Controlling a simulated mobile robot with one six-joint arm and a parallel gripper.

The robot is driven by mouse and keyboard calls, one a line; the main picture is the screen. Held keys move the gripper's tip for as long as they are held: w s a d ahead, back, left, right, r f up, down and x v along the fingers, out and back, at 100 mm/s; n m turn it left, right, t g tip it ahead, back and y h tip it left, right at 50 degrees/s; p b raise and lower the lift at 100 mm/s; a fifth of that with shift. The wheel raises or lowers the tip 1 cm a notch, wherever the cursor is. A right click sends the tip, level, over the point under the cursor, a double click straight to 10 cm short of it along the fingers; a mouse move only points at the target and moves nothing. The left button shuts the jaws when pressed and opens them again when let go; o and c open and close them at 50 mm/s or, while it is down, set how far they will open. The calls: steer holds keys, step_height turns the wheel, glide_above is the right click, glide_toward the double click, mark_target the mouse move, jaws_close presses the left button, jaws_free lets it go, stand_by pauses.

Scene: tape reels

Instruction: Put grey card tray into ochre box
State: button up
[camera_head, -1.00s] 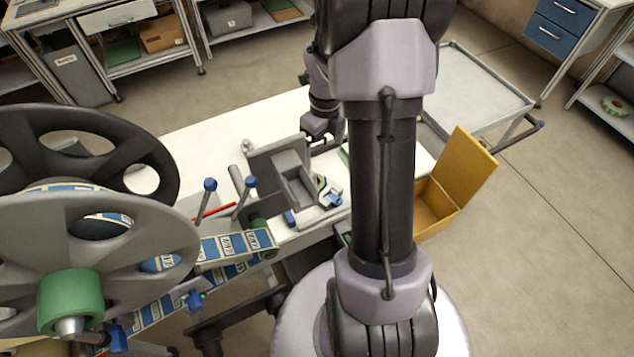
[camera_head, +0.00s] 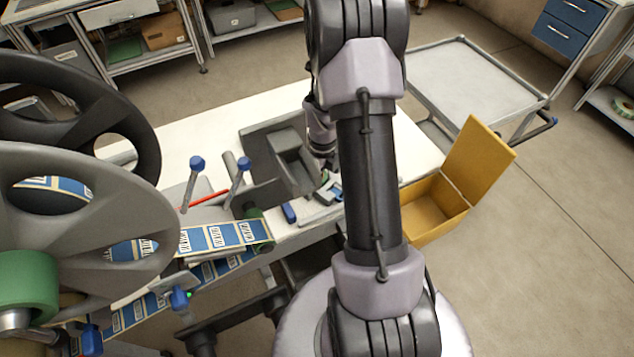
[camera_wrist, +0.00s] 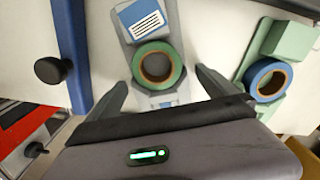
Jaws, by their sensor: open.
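The grey card tray (camera_wrist: 174,24) lies on the white bench in the wrist view, holding a green tape roll (camera_wrist: 158,65) and a blue-and-white card block (camera_wrist: 143,18). My gripper (camera_wrist: 161,80) is open. Its fingers are on either side of the tray's near end, apart from it, and nothing is held. In the head view my gripper is low over the bench beside the tray, partly hidden by my arm. The ochre box (camera_head: 436,207) stands with its lid raised, right of my arm at the bench's right end; my arm hides part of it.
A green tray (camera_wrist: 291,39) with a blue tape roll (camera_wrist: 268,79) lies to the right in the wrist view. A dark grey machine plate (camera_head: 262,152), blue-knobbed levers (camera_head: 197,163) and large reels (camera_head: 70,215) stand on the left. A grey cart (camera_head: 470,80) is behind the box.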

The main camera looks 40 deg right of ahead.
steer(key=shift+r, duration=0.2)
steer(key=c, duration=1.7)
